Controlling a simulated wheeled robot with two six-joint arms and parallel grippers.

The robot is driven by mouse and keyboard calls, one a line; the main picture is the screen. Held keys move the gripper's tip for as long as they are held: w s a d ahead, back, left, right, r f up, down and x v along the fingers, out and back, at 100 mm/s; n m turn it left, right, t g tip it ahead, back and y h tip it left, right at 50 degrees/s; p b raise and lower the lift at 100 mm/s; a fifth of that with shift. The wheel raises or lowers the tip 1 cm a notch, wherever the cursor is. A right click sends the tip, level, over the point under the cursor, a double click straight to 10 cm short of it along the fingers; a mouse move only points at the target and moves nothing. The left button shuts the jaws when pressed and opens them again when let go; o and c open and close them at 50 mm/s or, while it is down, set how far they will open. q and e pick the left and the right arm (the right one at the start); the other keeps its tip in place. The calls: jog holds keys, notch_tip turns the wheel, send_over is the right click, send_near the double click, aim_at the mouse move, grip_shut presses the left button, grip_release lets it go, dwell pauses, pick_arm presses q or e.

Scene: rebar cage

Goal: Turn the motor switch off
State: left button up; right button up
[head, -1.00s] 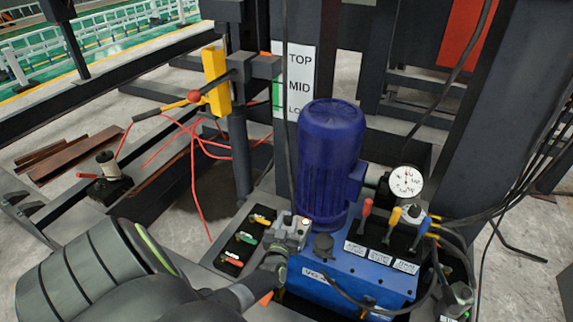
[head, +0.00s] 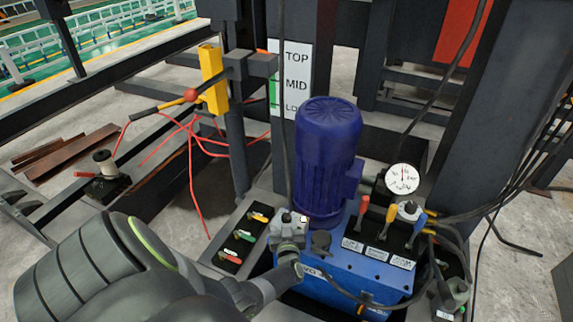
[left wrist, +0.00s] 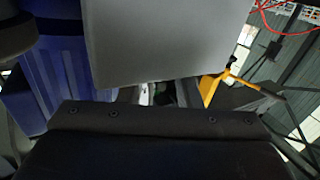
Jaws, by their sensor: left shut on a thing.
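My left gripper (head: 288,226) reaches in beside the foot of the blue motor (head: 326,160). It is shut at a small light grey block there, which I take to be the motor switch. The gripper and wrist hide most of it, so the switch's position cannot be read. In the left wrist view a large plain grey face (left wrist: 170,40) fills the top middle, just beyond my dark gripper body (left wrist: 160,120). The blue motor also shows at the left of that view (left wrist: 45,80). My right gripper is not in view.
Yellow, green and red levers (head: 243,236) sit on black plates left of the gripper. A blue power unit (head: 345,280) with red, yellow and blue levers (head: 392,217), hoses and a round gauge (head: 403,178) stands to the right. A dark post (head: 470,150) rises behind.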

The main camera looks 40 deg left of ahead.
pick_arm(q)
jog(key=o, duration=0.9)
jog(key=shift+s+d+f, duration=0.2)
jog(key=shift+f, duration=0.3)
jog(key=shift+o, duration=0.4)
jog(key=shift+w+a+r, duration=0.1)
jog(key=shift+a+r, duration=0.05)
jog(key=p+v, duration=0.2)
jog(key=v, duration=1.5)
jog(key=shift+r, duration=0.15)
